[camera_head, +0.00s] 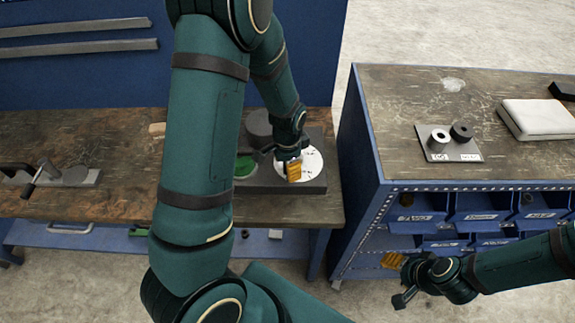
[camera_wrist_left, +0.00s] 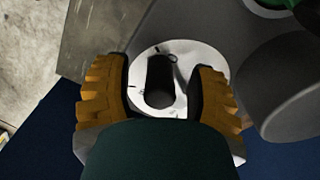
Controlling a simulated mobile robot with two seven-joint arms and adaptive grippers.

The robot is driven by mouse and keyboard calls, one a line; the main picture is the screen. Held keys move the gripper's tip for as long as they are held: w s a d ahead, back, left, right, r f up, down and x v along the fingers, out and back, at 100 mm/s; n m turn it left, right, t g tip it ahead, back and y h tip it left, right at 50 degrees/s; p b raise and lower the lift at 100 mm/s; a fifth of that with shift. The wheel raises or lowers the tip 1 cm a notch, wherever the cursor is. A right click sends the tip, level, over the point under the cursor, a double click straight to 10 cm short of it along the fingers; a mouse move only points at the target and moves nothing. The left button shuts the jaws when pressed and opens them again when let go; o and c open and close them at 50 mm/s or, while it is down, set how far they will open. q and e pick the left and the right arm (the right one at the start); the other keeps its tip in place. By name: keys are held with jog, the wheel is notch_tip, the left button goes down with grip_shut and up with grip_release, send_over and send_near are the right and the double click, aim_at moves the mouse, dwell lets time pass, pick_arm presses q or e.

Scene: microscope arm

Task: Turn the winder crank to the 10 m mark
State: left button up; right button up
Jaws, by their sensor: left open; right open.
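The winder stands on a dark base (camera_head: 318,186) near the right end of the left bench, with a white marked dial (camera_head: 314,165) on top. My left gripper (camera_head: 293,171) is over the dial, pointing down. In the left wrist view its two orange fingers (camera_wrist_left: 160,95) are apart, on either side of a dark upright crank knob (camera_wrist_left: 160,82); I cannot tell whether they touch it. The white dial (camera_wrist_left: 145,58) shows around the knob; its marks are too small to read. My right gripper (camera_head: 398,278) hangs in front of the blue cabinet, away from the winder.
A green spool (camera_head: 245,166) and a grey cylinder (camera_head: 258,127) stand beside the dial. A clamp-like tool (camera_head: 62,176) lies at the far left. A gap separates the benches.

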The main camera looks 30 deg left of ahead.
pick_arm(q)
grip_shut()
jog(key=shift+a, duration=0.15)
dwell(0.4)
